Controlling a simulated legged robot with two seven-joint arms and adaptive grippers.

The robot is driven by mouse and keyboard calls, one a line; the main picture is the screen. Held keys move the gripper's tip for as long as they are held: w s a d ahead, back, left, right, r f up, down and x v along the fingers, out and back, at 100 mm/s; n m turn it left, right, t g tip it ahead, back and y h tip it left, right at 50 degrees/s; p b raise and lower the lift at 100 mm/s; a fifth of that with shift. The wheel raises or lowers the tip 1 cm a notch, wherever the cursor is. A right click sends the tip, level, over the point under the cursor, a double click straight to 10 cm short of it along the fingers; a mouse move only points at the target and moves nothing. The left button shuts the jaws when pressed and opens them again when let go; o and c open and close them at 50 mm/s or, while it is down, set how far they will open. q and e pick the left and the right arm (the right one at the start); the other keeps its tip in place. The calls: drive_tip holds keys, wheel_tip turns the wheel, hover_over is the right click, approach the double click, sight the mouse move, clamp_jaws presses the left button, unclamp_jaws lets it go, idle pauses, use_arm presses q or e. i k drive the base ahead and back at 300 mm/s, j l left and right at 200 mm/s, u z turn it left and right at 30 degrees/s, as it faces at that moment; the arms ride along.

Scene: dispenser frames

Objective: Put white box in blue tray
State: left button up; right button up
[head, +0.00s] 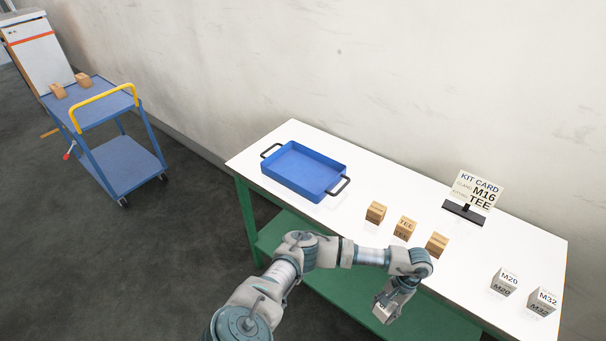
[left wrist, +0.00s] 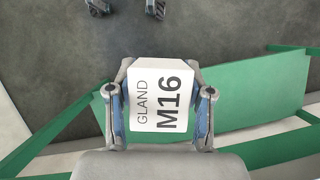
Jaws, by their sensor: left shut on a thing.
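In the left wrist view, my left gripper (left wrist: 158,105) is shut on a white box (left wrist: 160,95) labelled "GLAND M16". In the head view, the same gripper (head: 388,308) hangs in front of the table's front edge, and the box in it shows only as a small pale part. The blue tray (head: 303,173) lies empty on the left part of the white table (head: 375,180), with black handles at two ends. The gripper is to the right of the tray and nearer to me, apart from it. My right gripper is not seen in the head view.
Brown boxes (head: 405,227) stand in a row between the tray and the kit card (head: 477,190). White boxes marked M20 (head: 504,282) and M32 (head: 543,301) stand at the table's right end. A blue cart (head: 105,125) stands apart at far left. A green shelf (head: 345,285) lies under the table.

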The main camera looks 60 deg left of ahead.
sight(316, 179)
drive_tip(key=k+j, duration=0.1)
drive_tip(key=j, duration=1)
drive_tip(key=k+j, duration=0.15)
drive_tip(key=j, duration=0.4)
drive_tip(key=k+j, duration=0.1)
drive_tip(key=j, duration=0.45)
